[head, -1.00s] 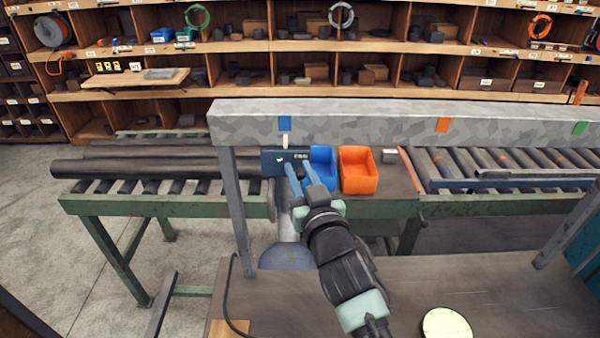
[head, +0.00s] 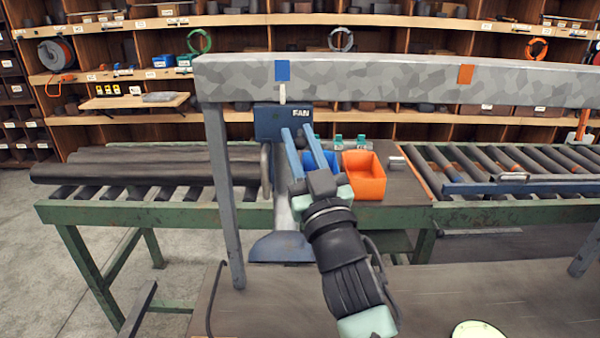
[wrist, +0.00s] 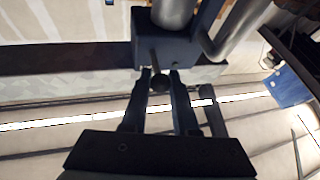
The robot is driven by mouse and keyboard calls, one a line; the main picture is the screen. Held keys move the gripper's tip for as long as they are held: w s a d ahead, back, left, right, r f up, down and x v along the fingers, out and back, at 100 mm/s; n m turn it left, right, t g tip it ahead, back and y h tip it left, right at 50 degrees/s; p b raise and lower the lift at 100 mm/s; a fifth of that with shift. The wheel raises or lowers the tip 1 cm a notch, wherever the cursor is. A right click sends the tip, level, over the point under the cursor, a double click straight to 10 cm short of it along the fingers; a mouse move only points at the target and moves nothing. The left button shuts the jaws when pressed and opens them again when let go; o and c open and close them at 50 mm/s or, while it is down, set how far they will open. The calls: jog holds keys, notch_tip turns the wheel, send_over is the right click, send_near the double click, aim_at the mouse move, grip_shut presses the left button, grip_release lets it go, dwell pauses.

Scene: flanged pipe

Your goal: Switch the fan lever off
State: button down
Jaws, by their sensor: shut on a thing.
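The dark blue fan box (head: 268,122), labelled FAN, hangs under the grey beam (head: 370,80) in the head view. My gripper (head: 296,130) reaches up to its lower front. In the wrist view, the underside of the box (wrist: 190,52) is at the top, with a short lever ending in a dark round knob (wrist: 160,84). The fingers (wrist: 160,80) stand on both sides of the knob, shut on it.
A blue bin (head: 322,163) and an orange bin (head: 364,178) stand on the green-framed bench behind my arm. Dark pipes (head: 140,170) lie on rollers at left. The beam's left post (head: 224,200) stands close to my arm. Shelves fill the back.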

jog(key=f+n+t+y+b, duration=0.1)
jog(key=y+b, duration=0.1)
jog(key=b, duration=0.4)
jog(key=f+n+t+y+b, duration=0.1)
jog(key=n+b, duration=0.1)
jog(key=b, duration=0.5)
jog(key=shift+w+f+t+y, duration=0.2)
jog(key=shift+f+t+y, duration=0.05)
jog(key=shift+t+y, duration=0.15)
jog(key=shift+r+n+y+b, duration=0.15)
jog(key=shift+n+y+b, duration=0.15)
jog(key=shift+b, duration=0.5)
jog(key=c, duration=0.7)
grip_release()
